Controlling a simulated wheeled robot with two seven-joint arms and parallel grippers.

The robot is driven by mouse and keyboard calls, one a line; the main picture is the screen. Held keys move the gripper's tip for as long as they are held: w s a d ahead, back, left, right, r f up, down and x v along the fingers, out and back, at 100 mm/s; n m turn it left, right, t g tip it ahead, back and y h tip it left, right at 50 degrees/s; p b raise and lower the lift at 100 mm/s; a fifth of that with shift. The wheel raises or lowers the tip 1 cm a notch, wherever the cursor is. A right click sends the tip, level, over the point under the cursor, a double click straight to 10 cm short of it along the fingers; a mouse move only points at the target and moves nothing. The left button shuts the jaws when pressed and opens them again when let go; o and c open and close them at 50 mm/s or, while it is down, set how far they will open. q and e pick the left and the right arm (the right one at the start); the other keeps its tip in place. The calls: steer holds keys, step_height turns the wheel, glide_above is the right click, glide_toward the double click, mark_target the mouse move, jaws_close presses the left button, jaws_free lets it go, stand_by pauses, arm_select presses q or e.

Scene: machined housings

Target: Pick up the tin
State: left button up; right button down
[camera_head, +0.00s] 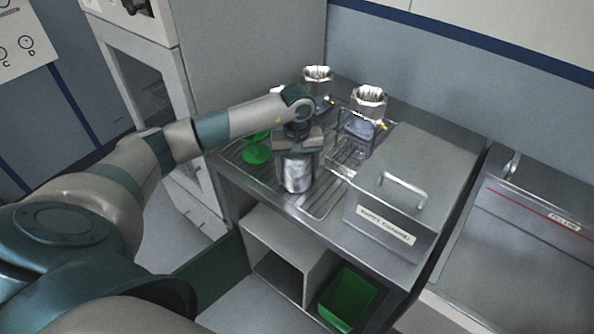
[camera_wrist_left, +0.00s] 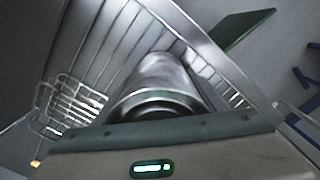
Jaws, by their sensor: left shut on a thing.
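The tin (camera_head: 296,173) is a shiny metal cylinder below my left gripper (camera_head: 297,150) in the head view. It stands out over the wire rack near the front of the steel counter. In the left wrist view the tin (camera_wrist_left: 160,85) fills the middle, with its rounded rim close to the gripper. My left gripper is shut on the tin at its upper part. The gripper body hides the top of the tin in the head view. I cannot tell whether the tin touches the rack. My right gripper is not in view.
The wire rack (camera_head: 325,203) lies on the counter. A green object (camera_head: 256,150) is left of the tin. Metal housings (camera_head: 369,98) and (camera_head: 318,74) stand behind. A lidded steel box (camera_head: 413,185) is at the right. A green bin (camera_head: 347,298) sits below.

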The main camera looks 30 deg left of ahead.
mark_target(297, 163)
arm_select(q)
steer(key=shift+w+r+b, duration=0.1)
steer(key=shift+r+b, duration=0.6)
steer(key=shift+r, duration=0.2)
step_height(297, 163, up, 2)
steer(key=shift+r+b, duration=0.1)
steer(key=shift+b, duration=0.6)
steer(key=s+d+r+b, duration=0.3)
steer(key=s+r, duration=0.4)
steer(key=s, duration=0.4)
steer(key=shift+d+b, duration=0.35)
steer(key=shift+b, duration=0.3)
steer(key=shift+s, duration=0.1)
